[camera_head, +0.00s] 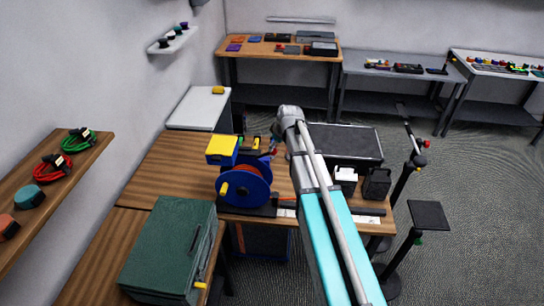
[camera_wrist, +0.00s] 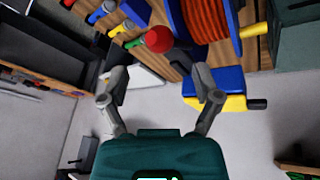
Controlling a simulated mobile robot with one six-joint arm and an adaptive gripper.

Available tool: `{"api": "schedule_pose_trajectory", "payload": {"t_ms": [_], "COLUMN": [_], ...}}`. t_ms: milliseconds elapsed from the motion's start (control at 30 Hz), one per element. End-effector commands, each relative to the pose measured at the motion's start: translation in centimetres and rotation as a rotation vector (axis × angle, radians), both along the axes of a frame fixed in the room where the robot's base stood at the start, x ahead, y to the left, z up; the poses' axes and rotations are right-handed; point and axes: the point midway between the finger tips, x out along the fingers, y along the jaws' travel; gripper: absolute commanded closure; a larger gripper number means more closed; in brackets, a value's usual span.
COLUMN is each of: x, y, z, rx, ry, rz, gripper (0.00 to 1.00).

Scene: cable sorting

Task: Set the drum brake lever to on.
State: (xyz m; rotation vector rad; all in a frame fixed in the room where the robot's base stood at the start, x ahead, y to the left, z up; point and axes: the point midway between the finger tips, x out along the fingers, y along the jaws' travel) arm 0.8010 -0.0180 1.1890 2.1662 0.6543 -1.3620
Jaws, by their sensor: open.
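The cable drum (camera_head: 240,188) has blue flanges and red cable and stands on the wooden bench. The drum (camera_wrist: 203,18) also shows at the top of the wrist view. A red ball knob (camera_wrist: 159,39), apparently the brake lever's end, stands beside it; its shaft and any on/off marks cannot be made out. My gripper (camera_wrist: 160,84) is open and empty, with its two fingers spread. The knob appears above and between the fingertips in the wrist view, apart from both. In the head view the gripper is largely hidden by my arm.
A blue and yellow box (camera_head: 222,146) stands behind the drum; it also shows right of the fingers in the wrist view (camera_wrist: 212,82). A green case (camera_head: 165,250) lies front left. Dark containers (camera_head: 377,184) stand right of my arm. The bench's left part is clear.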

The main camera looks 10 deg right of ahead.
Motion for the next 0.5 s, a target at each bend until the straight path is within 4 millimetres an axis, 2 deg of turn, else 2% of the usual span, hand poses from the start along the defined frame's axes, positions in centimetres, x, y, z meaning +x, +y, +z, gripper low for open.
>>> {"api": "schedule_pose_trajectory", "payload": {"t_ms": [33,500], "x": [0.3,1.7], "y": [0.1,0.6], "z": [-0.8,-4.3], "rx": [0.0,0.0], "ry": [0.0,0.0], "rz": [0.0,0.001], "gripper": [0.19,0.19]}}
